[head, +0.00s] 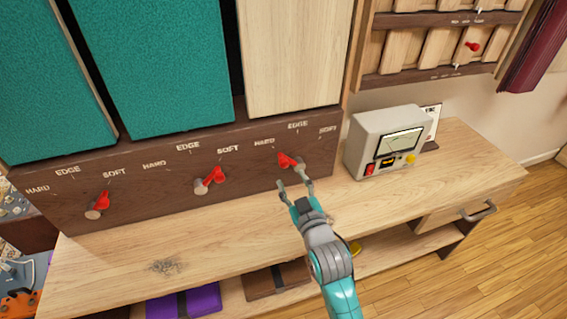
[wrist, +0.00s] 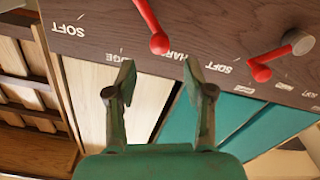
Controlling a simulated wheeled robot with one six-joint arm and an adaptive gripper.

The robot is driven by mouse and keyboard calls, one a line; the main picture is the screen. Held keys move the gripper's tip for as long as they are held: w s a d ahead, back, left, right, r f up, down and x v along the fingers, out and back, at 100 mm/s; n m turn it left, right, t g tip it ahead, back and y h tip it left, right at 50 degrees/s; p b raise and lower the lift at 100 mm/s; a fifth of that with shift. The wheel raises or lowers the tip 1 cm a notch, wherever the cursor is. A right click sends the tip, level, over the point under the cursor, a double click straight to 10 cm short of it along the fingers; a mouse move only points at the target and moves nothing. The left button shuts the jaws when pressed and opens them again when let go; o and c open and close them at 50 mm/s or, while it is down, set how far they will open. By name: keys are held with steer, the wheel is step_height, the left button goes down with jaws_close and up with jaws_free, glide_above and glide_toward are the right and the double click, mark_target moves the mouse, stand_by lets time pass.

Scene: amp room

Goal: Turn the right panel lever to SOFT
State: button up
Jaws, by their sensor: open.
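The right panel lever (head: 287,160) is red and sits on the dark brown strip under the pale wood panel (head: 294,55). Its knob end points up-left, toward HARD. In the wrist view, which is upside down, the lever (wrist: 150,26) ends at a round knob close to the HARD label; the SOFT label (wrist: 67,30) is to its left. My gripper (head: 296,184) is open and empty just below the lever in the head view. In the wrist view the knob lies beyond the gap between my fingertips (wrist: 160,70), apparently apart from them. The lever's pivot is hidden.
The middle lever (head: 214,177) and left lever (head: 101,203) both point toward SOFT. A grey meter box (head: 383,144) stands on the wooden bench (head: 440,165) to the right. The bench top below the strip is mostly clear. Teal panels (head: 160,65) stand to the left.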

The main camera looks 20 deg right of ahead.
mark_target(285, 166)
steer(key=w, duration=0.8)
steer(key=shift+w, duration=0.1)
jaws_close()
